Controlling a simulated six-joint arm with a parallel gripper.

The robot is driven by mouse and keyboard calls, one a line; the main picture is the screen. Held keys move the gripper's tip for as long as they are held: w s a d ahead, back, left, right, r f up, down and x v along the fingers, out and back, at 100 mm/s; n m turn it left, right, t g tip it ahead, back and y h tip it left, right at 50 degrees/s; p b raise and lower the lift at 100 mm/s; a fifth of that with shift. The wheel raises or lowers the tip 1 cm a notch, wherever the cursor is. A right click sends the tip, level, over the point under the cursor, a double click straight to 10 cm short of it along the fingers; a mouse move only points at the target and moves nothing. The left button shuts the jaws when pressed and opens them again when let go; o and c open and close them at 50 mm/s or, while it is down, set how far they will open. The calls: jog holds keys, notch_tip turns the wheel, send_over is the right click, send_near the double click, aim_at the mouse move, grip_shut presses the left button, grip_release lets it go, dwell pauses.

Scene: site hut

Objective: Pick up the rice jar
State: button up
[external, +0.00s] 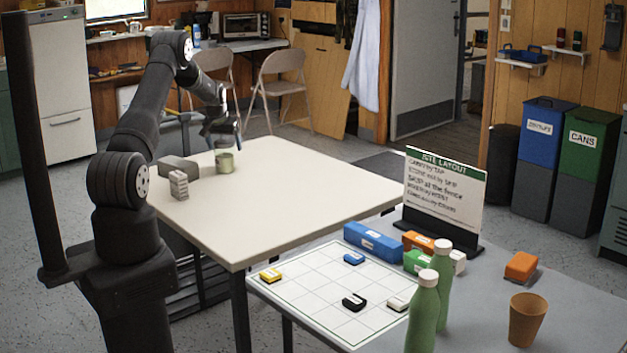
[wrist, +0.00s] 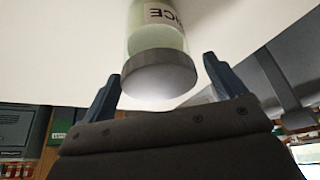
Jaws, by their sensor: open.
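The rice jar (external: 225,161) stands upright near the far left edge of the cream table (external: 290,200). Its lower part is pale green and its upper part looks clear. In the wrist view the rice jar (wrist: 155,38) shows a white label with dark letters and a grey lid (wrist: 160,78) facing me. My gripper (external: 221,128) is right above the jar, at its top. In the wrist view my gripper (wrist: 161,72) is open, with the lid between the two blue-grey fingers and a gap on each side. I cannot tell how far down the fingers reach.
A grey box (external: 178,166) and a small stack of light grey blocks (external: 179,185) are left of the jar. The cream table's right side is clear. A second table holds a gridded board (external: 330,290), green bottles (external: 424,310), a brown cup (external: 527,320) and a sign (external: 445,195).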

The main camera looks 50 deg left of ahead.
jog(key=shift+x, duration=0.8)
jog(key=shift+r, duration=0.1)
jog(key=c, duration=1.3)
